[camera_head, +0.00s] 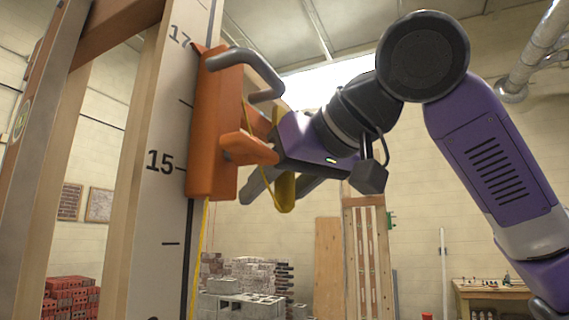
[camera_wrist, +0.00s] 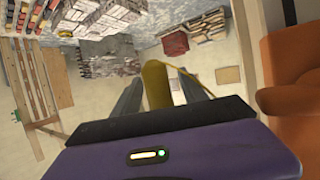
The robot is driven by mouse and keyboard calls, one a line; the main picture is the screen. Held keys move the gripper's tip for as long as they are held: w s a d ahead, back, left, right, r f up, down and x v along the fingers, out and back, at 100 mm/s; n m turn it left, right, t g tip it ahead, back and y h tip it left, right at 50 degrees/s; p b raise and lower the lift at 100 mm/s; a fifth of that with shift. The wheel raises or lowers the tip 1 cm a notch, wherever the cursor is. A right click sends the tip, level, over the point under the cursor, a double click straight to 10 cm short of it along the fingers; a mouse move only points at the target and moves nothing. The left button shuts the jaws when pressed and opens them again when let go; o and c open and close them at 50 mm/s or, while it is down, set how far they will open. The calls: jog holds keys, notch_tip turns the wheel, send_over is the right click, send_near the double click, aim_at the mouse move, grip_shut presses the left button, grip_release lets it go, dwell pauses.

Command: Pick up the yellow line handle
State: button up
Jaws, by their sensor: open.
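The yellow line handle (camera_head: 286,194) is a small rounded yellow piece between the fingers of my gripper (camera_head: 280,188). In the wrist view the handle (camera_wrist: 156,84) stands as a yellow cylinder between the two grey fingers of my gripper (camera_wrist: 158,88), with a gap visible at each side. The jaws are open around it. A thin yellow line runs from the handle towards the orange housing (camera_head: 212,135), which also shows at the right of the wrist view (camera_wrist: 290,75). My gripper partly hides the handle in the head view.
The orange housing is fixed to a tall numbered post (camera_head: 160,190) and has a bent grey crank (camera_head: 245,62) close above my gripper. A yellow strip (camera_head: 200,245) runs down below the housing. Grey blocks (camera_head: 240,305) and red bricks (camera_head: 72,298) stand lower behind.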

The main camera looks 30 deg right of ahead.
jog(key=shift+c, duration=0.2)
grip_shut()
jog(key=shift+r, duration=0.15)
jog(key=s+d+r+b, duration=0.1)
jog(key=s+d+b, duration=0.4)
jog(key=s+d, duration=0.5)
jog(key=s, duration=0.4)
jog(key=shift+s+d, duration=0.3)
jog(key=shift+s, duration=0.05)
